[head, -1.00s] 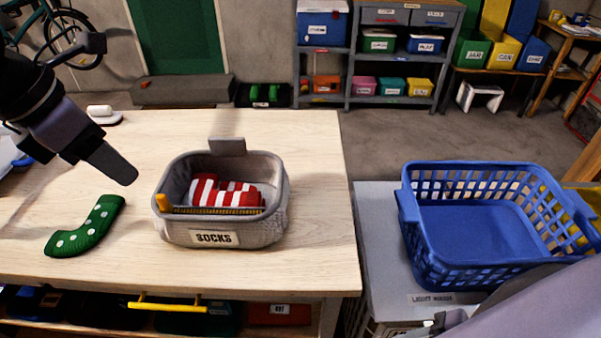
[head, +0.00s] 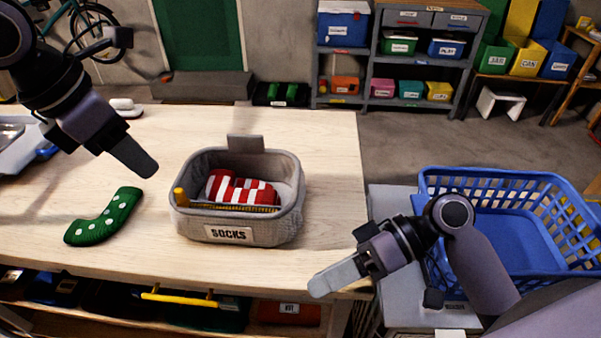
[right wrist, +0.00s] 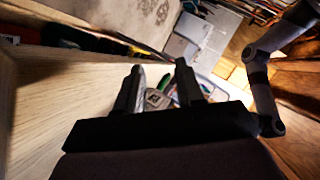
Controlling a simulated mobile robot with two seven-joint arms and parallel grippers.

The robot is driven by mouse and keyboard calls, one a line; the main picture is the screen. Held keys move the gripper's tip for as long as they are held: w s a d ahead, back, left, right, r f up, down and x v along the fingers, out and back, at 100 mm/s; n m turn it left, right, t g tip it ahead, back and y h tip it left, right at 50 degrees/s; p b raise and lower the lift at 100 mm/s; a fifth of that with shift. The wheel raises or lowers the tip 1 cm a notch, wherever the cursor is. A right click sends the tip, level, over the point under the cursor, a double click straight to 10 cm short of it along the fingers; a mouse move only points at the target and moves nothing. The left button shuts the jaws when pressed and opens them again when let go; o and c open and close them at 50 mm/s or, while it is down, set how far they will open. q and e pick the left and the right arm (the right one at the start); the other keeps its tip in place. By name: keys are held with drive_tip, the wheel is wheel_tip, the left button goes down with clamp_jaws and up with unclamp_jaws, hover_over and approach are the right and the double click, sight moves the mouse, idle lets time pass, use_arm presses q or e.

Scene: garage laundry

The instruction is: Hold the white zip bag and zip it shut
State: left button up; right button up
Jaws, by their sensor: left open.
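No plainly white zip bag shows. A light grey, open-topped fabric holder labelled SOCKS (head: 270,231) stands on the wooden table, with a gold zip track (head: 235,208) along its near rim and a yellow pull (head: 181,197) at the left end. A red-and-white striped sock (head: 240,188) lies inside. My left gripper (head: 148,168) is open and empty above the table, left of the holder and apart from it. My right gripper (head: 325,282) is near the table's front right corner, right of the holder; its fingers stand apart with nothing gripped in the right wrist view (right wrist: 160,82).
A green dotted sock (head: 105,218) lies on the table at left. A blue laundry basket (head: 500,180) stands right of the table, behind my right arm. A yellow handle (head: 178,298) sticks out below the table's front edge. The table's back right is clear.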

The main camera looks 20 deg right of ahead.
sight(298, 185)
drive_tip(key=w+a+r+n+t+h, duration=0.1)
drive_tip(key=w+r+n+h, duration=0.2)
drive_tip(key=n, duration=0.6)
drive_tip(key=w+a+r+n+t+h, duration=0.1)
drive_tip(key=w+a+r+n+h, duration=0.1)
drive_tip(key=w+n, duration=0.4)
drive_tip(key=w+a+r+n+t+h, duration=0.1)
drive_tip(key=w+r+n+h, duration=0.3)
drive_tip(key=n, duration=0.8)
drive_tip(key=shift+w+a+r, duration=0.25)
drive_tip(key=shift+w+r, duration=0.15)
drive_tip(key=shift+r, duration=0.3)
drive_tip(key=shift+w+a+r, duration=0.25)
drive_tip(key=shift+w+r, duration=0.15)
drive_tip(key=shift+r, duration=0.25)
drive_tip(key=w+d+h, duration=0.1)
drive_tip(key=w+d+n+h, duration=0.1)
drive_tip(key=shift+w+d+f, duration=0.35)
drive_tip(key=shift+w+f, duration=0.05)
drive_tip(key=d+f+g, duration=0.1)
drive_tip(key=f, duration=0.1)
drive_tip(key=d+f+m+h, duration=0.1)
drive_tip(key=f+m+g, duration=0.1)
drive_tip(key=f, duration=0.1)
drive_tip(key=shift+d+f+g+h, duration=0.3)
drive_tip(key=shift+d+h, duration=0.1)
drive_tip(key=shift+s+f, duration=0.1)
drive_tip(key=shift+f, duration=0.55)
drive_tip(key=shift+a+f, duration=0.1)
drive_tip(key=shift+f, duration=3.05)
